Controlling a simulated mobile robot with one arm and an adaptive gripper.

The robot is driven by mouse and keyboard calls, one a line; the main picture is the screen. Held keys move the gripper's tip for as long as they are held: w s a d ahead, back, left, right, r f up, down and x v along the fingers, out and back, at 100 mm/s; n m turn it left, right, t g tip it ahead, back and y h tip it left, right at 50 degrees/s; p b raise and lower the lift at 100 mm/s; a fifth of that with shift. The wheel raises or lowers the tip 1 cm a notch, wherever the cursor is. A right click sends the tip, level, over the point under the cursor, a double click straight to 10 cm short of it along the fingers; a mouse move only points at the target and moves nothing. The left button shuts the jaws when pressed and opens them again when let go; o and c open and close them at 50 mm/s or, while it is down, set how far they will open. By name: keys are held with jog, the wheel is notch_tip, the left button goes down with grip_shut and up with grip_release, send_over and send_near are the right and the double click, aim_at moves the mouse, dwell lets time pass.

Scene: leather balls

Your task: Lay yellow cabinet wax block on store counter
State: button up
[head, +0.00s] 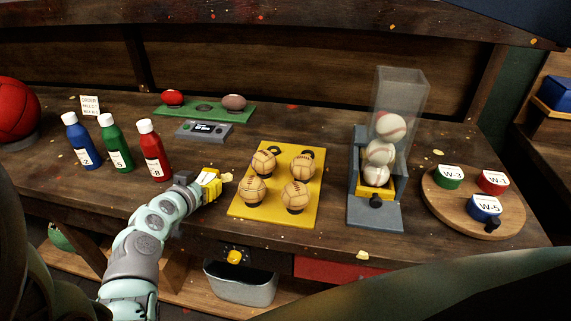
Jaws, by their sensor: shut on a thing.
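My arm reaches up from the lower left, and my gripper (201,188) is at the counter's front part, just left of the yellow ball board. It is shut on a small yellow block (210,184) with a paler top, which I take as the yellow wax block. My gripper partly hides the block, and its fingers are too small to make out. The dark wooden store counter (338,147) runs across the view. I cannot tell whether the block touches the counter.
Blue, green and red bottles (153,152) stand left of my gripper. The yellow board (274,211) holds several leather balls. A clear ball dispenser (380,150) and a round board (433,200) with labelled tins stand right. A grey bin (241,285) is below the edge.

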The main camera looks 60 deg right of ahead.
jog(key=shift+d+r, duration=0.1)
jog(key=shift+r, duration=0.05)
jog(key=shift+f+b, duration=0.25)
jog(key=shift+b, duration=0.05)
jog(key=o, duration=1.3)
jog(key=shift+r, duration=0.1)
jog(key=shift+c, duration=0.2)
jog(key=shift+r+p, duration=0.15)
jog(key=shift+p, duration=0.15)
